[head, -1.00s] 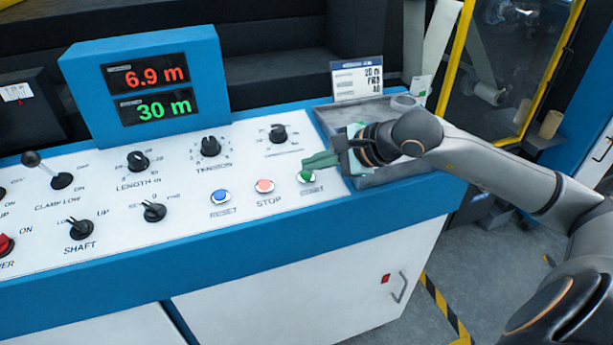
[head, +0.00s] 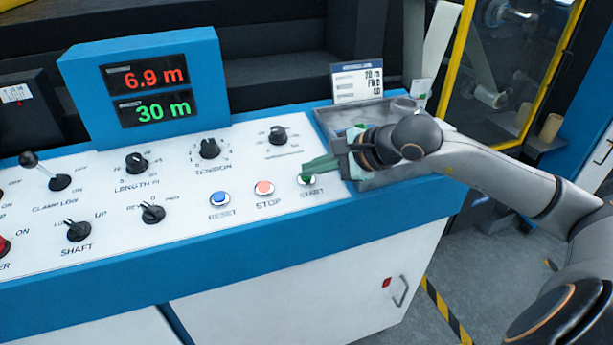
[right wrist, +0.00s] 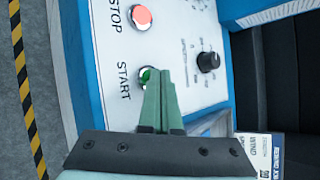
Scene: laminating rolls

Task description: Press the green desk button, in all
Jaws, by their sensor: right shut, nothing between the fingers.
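The green START button (head: 306,179) sits at the right end of the white control panel, mostly hidden behind my fingers in the head view. It also shows in the right wrist view (right wrist: 147,74), just past my fingertips. My right gripper (head: 308,170) is shut and empty, its green fingers together and their tips at the button. I cannot tell whether the tips touch it. My left gripper is not in view.
The red STOP button (head: 264,188) and blue RESET button (head: 220,197) lie to the left of START. A grey metal tray (head: 400,175) is under my right wrist. A display (head: 148,90) reads 6.9 m and 30 m. Several knobs fill the panel.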

